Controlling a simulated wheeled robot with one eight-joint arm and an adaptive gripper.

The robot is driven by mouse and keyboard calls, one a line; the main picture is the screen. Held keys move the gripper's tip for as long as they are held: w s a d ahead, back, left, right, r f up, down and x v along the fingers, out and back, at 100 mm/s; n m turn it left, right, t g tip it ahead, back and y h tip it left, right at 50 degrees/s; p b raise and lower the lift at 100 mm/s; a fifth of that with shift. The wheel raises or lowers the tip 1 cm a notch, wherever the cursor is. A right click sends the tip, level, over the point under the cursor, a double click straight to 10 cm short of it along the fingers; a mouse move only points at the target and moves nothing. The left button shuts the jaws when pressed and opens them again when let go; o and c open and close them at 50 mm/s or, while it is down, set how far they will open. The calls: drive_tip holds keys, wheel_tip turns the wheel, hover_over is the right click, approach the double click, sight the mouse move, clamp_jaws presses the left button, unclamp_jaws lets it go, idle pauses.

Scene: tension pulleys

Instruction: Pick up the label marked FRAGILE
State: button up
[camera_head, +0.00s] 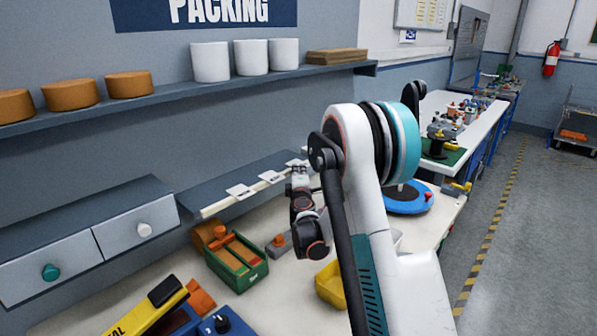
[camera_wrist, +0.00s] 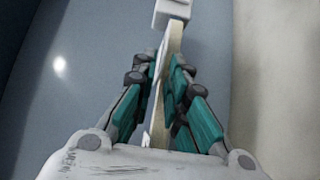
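Small white labels with dark print sit along the cream front edge (camera_head: 225,201) of a low grey shelf in the head view. One label (camera_head: 240,191) is at the left, one (camera_head: 270,177) is in the middle, and one (camera_head: 296,163) is beside my gripper (camera_head: 299,172). The print is too small to read, so I cannot tell which says FRAGILE. In the wrist view my gripper's teal fingers (camera_wrist: 168,70) lie close on either side of the cream edge (camera_wrist: 174,40). A white block-like piece (camera_wrist: 172,11) shows beyond the fingertips. A thin white sliver (camera_wrist: 154,95) shows between the fingers; whether they grip it is unclear.
A green box (camera_head: 237,262), a yellow bin (camera_head: 331,284) and a blue device (camera_head: 222,322) stand on the bench below. A higher shelf (camera_head: 170,92) holds white and orange cylinders. Drawers (camera_head: 95,240) are at the left. A blue round base (camera_head: 405,198) is at the right.

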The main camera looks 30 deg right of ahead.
clamp_jaws()
wheel_tip(320, 180, up, 2)
drive_tip(key=shift+r+p, duration=0.25)
drive_tip(key=shift+p, duration=0.4)
drive_tip(key=s+a+r, duration=0.2)
drive_tip(key=s+a, duration=0.1)
drive_tip(key=s, duration=0.3)
drive_tip(key=s+a+r+p, duration=0.1)
drive_tip(key=s+a+r, duration=0.2)
drive_tip(key=s, duration=0.3)
drive_tip(key=shift+s, duration=0.35)
